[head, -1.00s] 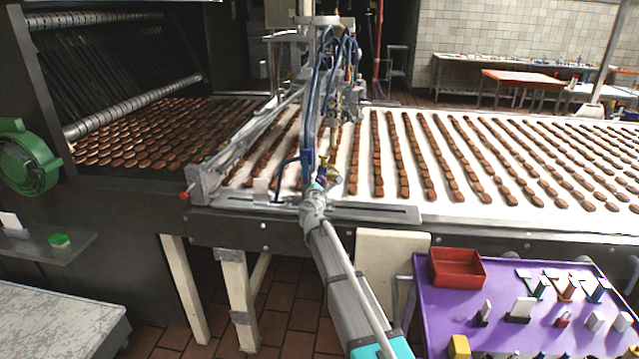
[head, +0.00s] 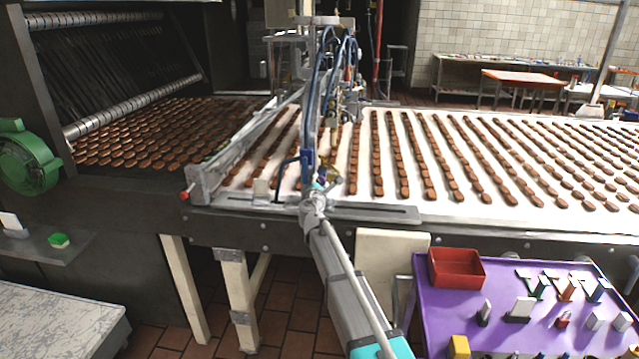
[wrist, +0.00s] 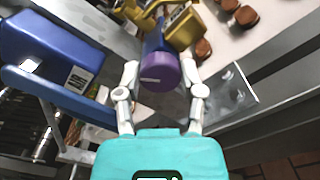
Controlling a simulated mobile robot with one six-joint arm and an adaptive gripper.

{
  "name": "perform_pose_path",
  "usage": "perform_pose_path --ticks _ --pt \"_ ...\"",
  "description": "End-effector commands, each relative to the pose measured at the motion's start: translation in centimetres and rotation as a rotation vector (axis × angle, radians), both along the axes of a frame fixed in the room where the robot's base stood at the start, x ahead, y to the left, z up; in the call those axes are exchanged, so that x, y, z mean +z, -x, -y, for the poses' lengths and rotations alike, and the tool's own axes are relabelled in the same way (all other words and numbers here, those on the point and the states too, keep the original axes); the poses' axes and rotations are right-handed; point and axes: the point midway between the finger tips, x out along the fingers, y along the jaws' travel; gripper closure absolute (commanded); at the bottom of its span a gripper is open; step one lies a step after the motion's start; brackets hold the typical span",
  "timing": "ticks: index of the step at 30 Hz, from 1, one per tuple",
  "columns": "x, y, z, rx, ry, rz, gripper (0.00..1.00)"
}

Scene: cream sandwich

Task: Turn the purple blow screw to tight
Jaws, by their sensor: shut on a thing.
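The purple blow screw (wrist: 160,73) is a round knob at the end of a dark blue cylinder in the upper middle of the wrist view. My gripper (wrist: 161,77) has one finger on each side of the knob and is shut on it. In the head view my gripper (head: 319,184) is at the front of the depositing machine, above the conveyor's near edge. The knob cannot be made out there. Its turn setting cannot be read.
A blue block (wrist: 50,52) with a label and a brass-coloured fitting (wrist: 183,27) are close to my fingers. Rows of brown biscuits cover the white conveyor (head: 437,192). A purple table (head: 440,310) with a red tray (head: 456,268) stands at lower right.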

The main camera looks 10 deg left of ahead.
Motion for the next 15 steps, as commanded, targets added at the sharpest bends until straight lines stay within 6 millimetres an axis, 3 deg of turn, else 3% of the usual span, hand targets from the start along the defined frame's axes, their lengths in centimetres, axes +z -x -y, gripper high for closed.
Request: perform_pose_path --ticks 15 --pt "-0.04 0.01 0.03 0.001 -0.325 0.010 0.97"
